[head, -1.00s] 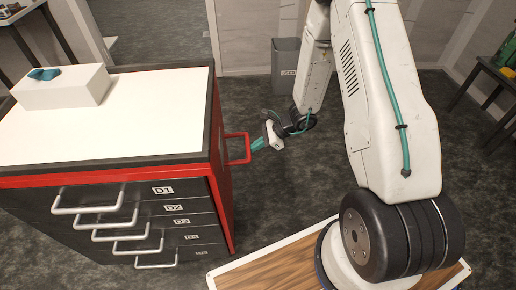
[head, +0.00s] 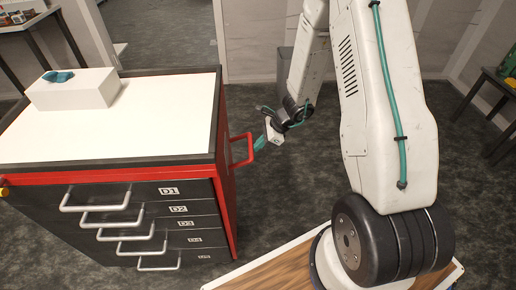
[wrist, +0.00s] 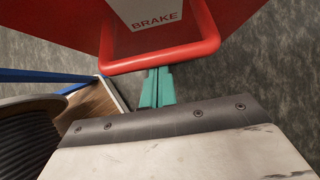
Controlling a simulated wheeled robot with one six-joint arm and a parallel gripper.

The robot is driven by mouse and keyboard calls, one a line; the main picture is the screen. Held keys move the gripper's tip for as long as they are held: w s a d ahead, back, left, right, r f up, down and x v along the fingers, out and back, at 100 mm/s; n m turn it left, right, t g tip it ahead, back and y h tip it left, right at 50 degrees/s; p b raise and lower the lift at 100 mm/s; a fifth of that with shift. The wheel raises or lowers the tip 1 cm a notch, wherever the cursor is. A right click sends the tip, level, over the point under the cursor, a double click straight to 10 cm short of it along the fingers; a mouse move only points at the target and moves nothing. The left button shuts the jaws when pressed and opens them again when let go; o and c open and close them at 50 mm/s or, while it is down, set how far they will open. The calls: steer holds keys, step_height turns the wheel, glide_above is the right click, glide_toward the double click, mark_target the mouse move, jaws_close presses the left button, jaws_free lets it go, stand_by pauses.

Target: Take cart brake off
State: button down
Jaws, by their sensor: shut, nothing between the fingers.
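The cart (head: 224,170) stands at the left of the head view, a dark chest with red trim. A red handle (head: 250,150) sticks out from its right side. In the wrist view the red handle (wrist: 165,58) crosses near the top. Beyond it shows a white plate with the word BRAKE (wrist: 157,20), cut off by the picture's top edge. My gripper (head: 259,145) is at the handle's outer side, and its teal fingers (wrist: 157,76) are shut with nothing between them. The fingertips are at or just under the bar; I cannot tell whether they touch it.
Drawers with silver handles (head: 95,203) face front on the cart. A white box (head: 75,93) with a teal item on it stands on the cart top (head: 150,115). A grey bin (head: 285,62) is behind my arm. Dark floor (head: 290,200) lies open right of the cart.

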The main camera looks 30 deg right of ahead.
stand_by(0.4)
steer(key=s+d+r, duration=0.3)
steer(key=d+r, duration=0.2)
steer(key=d, duration=0.2)
steer(key=shift+r, duration=0.2)
stand_by(0.7)
